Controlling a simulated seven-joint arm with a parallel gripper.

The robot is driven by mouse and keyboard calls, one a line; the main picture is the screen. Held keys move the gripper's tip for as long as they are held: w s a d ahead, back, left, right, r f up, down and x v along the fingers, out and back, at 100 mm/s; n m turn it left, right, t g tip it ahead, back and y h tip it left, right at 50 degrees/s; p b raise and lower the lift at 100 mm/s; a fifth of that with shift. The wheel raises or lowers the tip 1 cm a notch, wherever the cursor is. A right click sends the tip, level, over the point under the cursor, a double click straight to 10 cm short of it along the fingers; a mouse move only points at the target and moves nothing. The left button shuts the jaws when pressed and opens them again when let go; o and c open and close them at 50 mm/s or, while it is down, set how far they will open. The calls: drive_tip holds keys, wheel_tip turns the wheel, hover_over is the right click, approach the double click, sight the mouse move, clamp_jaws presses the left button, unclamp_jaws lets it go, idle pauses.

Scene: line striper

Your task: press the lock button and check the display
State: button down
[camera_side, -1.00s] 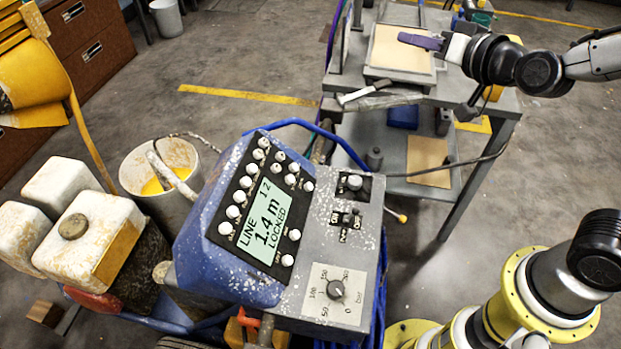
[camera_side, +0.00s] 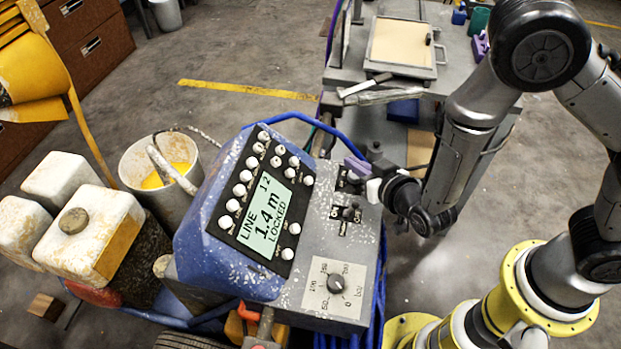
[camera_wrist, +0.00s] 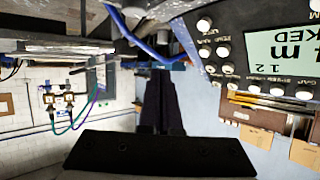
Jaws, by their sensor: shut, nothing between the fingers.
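The striper's control box (camera_side: 215,255) has a black panel with a pale green display (camera_side: 266,218) reading "LINE 12", "1.4 m" and "LOCKED". The display also shows upside down and cut off in the wrist view (camera_wrist: 290,48). Round white buttons (camera_side: 239,190) line the panel around the display. Their labels are too small to tell which is the lock button. My gripper (camera_side: 355,167) is shut and empty, its purple fingers over the box's upper right corner, partly hiding a knob there. I cannot tell whether they touch it. The dark fingers (camera_wrist: 160,102) also show in the wrist view.
A toggle switch (camera_side: 346,213) and a pressure dial (camera_side: 336,283) are on the grey side of the box. A blue hose (camera_side: 318,126) arches behind it. A bucket (camera_side: 140,165) and white tanks (camera_side: 95,235) stand left. A grey cart (camera_side: 350,75) stands behind.

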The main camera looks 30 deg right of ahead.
idle(0.3)
drive_tip(key=shift+w+a+f, duration=0.75)
drive_tip(key=shift+f, duration=0.25)
drive_tip(key=shift+w+a+f, duration=0.7)
drive_tip(key=shift+a+f, duration=0.05)
drive_tip(key=shift+f, duration=0.3)
drive_tip(key=shift+w+a+f, duration=0.75)
drive_tip(key=shift+f, duration=0.25)
drive_tip(key=shift+w+a+f, duration=0.1)
drive_tip(key=shift+w+a+f, duration=0.1)
drive_tip(key=shift+f, duration=0.1)
drive_tip(key=shift+w+a+f, duration=0.2)
drive_tip(key=shift+a+f, duration=0.05)
drive_tip(key=shift+f, duration=0.05)
idle(0.9)
idle(0.3)
drive_tip(key=shift+s+d+r, duration=0.4)
drive_tip(key=shift+d+r, duration=0.05)
drive_tip(key=shift+r, duration=0.15)
drive_tip(key=shift+s+d+r, duration=0.65)
drive_tip(key=shift+r, duration=0.25)
drive_tip(key=shift+s+d+r, duration=0.6)
drive_tip(key=shift+r, duration=0.3)
